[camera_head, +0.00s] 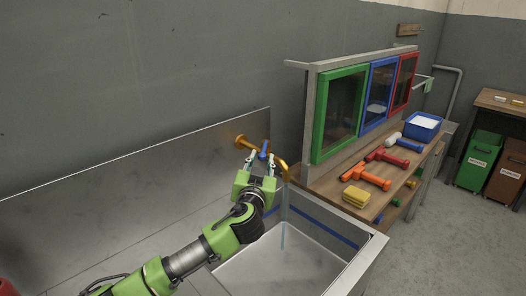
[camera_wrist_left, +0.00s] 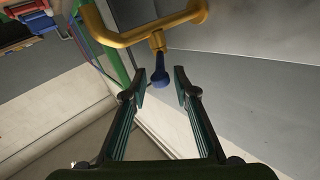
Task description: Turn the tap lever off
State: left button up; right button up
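The tap (camera_head: 281,168) is a brass-yellow pipe on the metal back wall of the sink (camera_head: 285,262); it also shows in the left wrist view (camera_wrist_left: 140,36). Its blue lever (camera_head: 264,148) sticks out toward my left gripper (camera_head: 262,162). In the left wrist view the lever (camera_wrist_left: 160,72) lies between the fingertips of the open left gripper (camera_wrist_left: 160,84), with a gap visible on each side. A thin pale-blue vertical line, looking like running water, shows in the sink below the spout. My right gripper is out of view.
Green and brown bins stand at the far right.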

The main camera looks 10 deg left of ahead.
aim_at(264, 148)
pick_arm(q)
jog(key=shift+w+a, duration=0.2)
jog(key=shift+w, duration=1.75)
grip_shut()
